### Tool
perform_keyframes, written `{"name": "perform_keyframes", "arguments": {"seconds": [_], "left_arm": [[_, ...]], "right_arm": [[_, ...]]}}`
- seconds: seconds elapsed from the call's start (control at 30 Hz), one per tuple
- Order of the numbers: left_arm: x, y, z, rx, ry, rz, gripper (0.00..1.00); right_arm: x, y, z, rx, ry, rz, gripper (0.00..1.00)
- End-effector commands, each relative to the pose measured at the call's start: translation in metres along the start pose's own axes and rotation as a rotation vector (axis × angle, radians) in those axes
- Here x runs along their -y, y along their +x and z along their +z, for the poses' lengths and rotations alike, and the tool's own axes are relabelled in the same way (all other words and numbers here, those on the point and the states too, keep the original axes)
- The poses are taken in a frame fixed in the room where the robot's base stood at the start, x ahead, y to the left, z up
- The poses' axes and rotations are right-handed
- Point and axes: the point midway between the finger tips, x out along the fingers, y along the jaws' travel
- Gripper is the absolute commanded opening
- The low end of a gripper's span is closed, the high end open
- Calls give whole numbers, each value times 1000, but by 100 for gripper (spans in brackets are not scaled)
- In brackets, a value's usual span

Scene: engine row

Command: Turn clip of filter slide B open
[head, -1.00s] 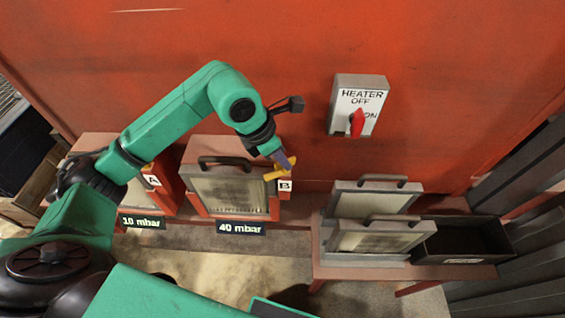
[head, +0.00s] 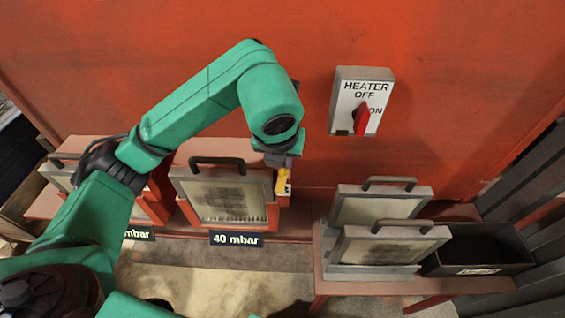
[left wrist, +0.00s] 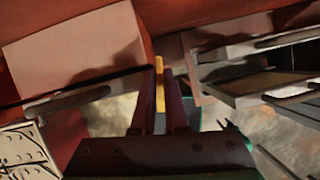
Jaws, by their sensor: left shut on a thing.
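Filter slide B (head: 238,197), a grey framed panel with a dark handle on top, sits in its red housing above the "40 mbar" label. Its yellow clip (head: 282,183) is at the slide's right edge and points roughly up and down. My left gripper (head: 283,168) reaches down from above and is shut on the clip. In the left wrist view the clip (left wrist: 160,88) shows as a yellow strip between my two fingers (left wrist: 160,112). The B label is mostly hidden behind the clip and gripper. My right gripper is out of view.
Filter slide A's housing (head: 152,200) is at the left, partly behind my arm. A heater switch (head: 360,102) with a red knob is on the wall. Two spare framed panels (head: 385,246) and a dark bin (head: 480,248) stand on the right bench.

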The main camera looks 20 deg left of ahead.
Motion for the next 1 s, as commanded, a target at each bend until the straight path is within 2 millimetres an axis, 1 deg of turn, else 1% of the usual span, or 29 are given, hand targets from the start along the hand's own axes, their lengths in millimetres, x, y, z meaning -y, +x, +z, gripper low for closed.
{"name": "perform_keyframes", "arguments": {"seconds": [0.1,0.33,0.87,0.9,0.97,1.0], "left_arm": [[1,0,1,4,-66,25,0],[1,-1,1,3,-145,57,0],[1,-1,2,3,-172,68,0],[1,-1,2,3,-172,68,19],[1,-1,2,3,-172,68,41],[1,-1,1,2,-171,68,41]], "right_arm": [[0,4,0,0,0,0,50],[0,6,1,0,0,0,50],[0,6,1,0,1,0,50],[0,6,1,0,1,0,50],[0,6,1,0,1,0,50],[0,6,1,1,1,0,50]]}}
